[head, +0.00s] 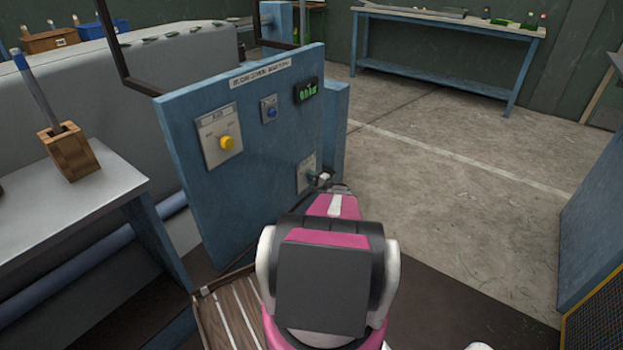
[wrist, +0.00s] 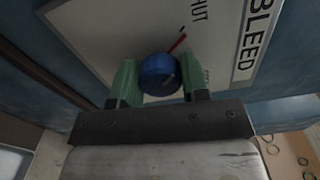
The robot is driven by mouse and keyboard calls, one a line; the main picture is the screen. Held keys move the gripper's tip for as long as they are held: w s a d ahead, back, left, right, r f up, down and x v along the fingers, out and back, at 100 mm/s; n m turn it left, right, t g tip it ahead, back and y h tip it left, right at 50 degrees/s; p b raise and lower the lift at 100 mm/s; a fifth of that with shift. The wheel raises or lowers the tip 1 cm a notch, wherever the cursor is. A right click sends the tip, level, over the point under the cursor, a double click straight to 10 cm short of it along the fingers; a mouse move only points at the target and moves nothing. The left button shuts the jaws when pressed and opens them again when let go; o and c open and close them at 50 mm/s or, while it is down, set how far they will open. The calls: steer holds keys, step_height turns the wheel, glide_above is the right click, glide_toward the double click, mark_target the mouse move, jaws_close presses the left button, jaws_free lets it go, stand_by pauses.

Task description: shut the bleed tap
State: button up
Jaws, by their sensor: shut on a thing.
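The bleed tap is a round blue knob (wrist: 159,75) on a white plate lettered BLEED (wrist: 120,40) in the wrist view. The letters HUT show on the plate, with a red mark and a short black tick above the knob. In the head view the plate (head: 303,178) is low at the right of the blue panel, and my gripper (head: 321,180) mostly hides the knob.
The blue panel (head: 215,195) also carries a yellow knob (head: 227,143), a blue button (head: 269,112) and a green-lit display (head: 306,90). A grey bench (head: 100,185) with a wooden holder (head: 68,152) stands at left. Open floor lies to the right.

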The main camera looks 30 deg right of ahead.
steer(key=shift+d+r+n, duration=0.1)
steer(key=shift+d+n, duration=0.05)
steer(key=shift+n, duration=0.35)
stand_by(0.3)
steer(key=o, duration=0.9)
steer(key=shift+s, duration=0.1)
steer(key=v, duration=1)
steer(key=shift+s+d, duration=0.1)
steer(key=shift+s, duration=0.2)
